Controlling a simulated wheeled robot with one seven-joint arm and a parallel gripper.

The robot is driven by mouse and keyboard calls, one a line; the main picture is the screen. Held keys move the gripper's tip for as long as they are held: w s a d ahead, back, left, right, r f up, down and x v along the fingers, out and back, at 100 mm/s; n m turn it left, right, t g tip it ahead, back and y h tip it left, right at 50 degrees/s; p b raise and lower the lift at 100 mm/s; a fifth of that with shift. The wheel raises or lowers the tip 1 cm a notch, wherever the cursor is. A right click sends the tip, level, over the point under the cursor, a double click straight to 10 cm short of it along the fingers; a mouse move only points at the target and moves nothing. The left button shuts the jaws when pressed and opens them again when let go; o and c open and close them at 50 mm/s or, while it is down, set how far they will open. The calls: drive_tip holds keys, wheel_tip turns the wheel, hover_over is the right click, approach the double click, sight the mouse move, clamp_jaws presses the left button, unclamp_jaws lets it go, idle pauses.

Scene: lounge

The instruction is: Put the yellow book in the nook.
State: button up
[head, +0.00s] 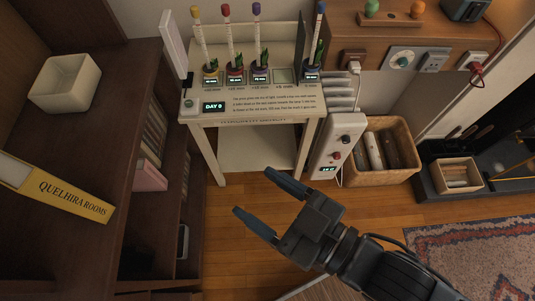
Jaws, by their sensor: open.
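The yellow book (62,196), with "QUELHIRA ROOMS" on its spine, lies on the top of the dark wooden shelf unit (105,150) at the left. Its left end runs out of the picture. My gripper (256,204) is open and empty, over the wood floor to the right of the shelf unit, apart from the book. The shelf unit's side has open compartments (152,215) below the top, one with a pink item (150,176) in it. I cannot tell which opening is the nook.
A white bowl (65,82) stands on the shelf top behind the book. A cream stand (253,120) with several potted plants stands at the back. A white heater-like unit (338,140) and a wicker basket (390,150) stand right of it. Floor (225,270) is clear around my gripper.

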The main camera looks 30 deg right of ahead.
drive_tip(key=s+d+r+m+h, duration=0.3)
drive_tip(key=s+d+m+h, duration=0.2)
drive_tip(key=s+d, duration=0.9)
drive_tip(key=s+h, duration=0.1)
drive_tip(key=h, duration=0.1)
drive_tip(key=shift+d+r+m+h, duration=0.15)
drive_tip(key=shift+d+m+h, duration=0.15)
drive_tip(key=shift+h, duration=0.1)
drive_tip(key=shift+s, duration=0.1)
drive_tip(key=shift+c, duration=0.3)
